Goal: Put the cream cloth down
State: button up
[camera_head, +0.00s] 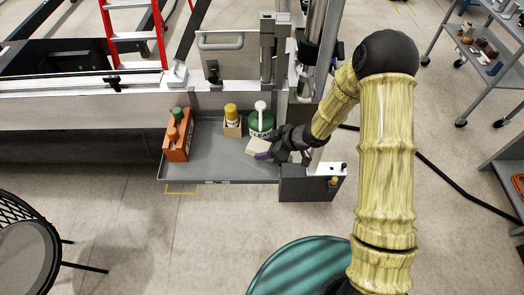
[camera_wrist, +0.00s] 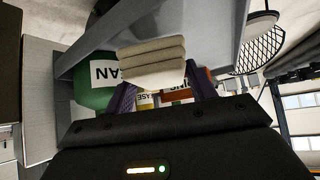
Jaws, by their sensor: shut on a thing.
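The cream cloth (camera_wrist: 152,62) is a folded stack of layers. It is held between the two fingers of my gripper (camera_wrist: 160,92) in the wrist view. In the head view the cloth (camera_head: 260,147) is at the right part of a grey tray (camera_head: 215,174), in front of a green bottle. My gripper (camera_head: 272,152) reaches in from the right and is shut on the cloth. I cannot tell whether the cloth touches the tray floor.
On the tray stand an orange carrier (camera_head: 177,147), a yellow-capped container (camera_head: 232,115) and a green pump bottle (camera_head: 262,122). A grey box (camera_head: 310,185) sits right of the tray. The tray's front middle is clear. A teal round thing (camera_head: 300,268) is on the floor.

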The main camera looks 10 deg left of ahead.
jog(key=shift+a, duration=0.35)
jog(key=shift+a+p, duration=0.3)
jog(key=shift+a, duration=0.25)
notch_tip(320, 180, down, 2)
jog(key=shift+d+f+p, duration=0.1)
jog(key=shift+f+p, duration=0.15)
jog(key=shift+p, duration=0.05)
jog(key=shift+w+f, duration=0.1)
jog(key=shift+f, duration=0.4)
jog(key=shift+f, duration=0.2)
jog(key=o, duration=1)
jog(key=shift+o, duration=0.2)
jog(key=shift+r, duration=0.1)
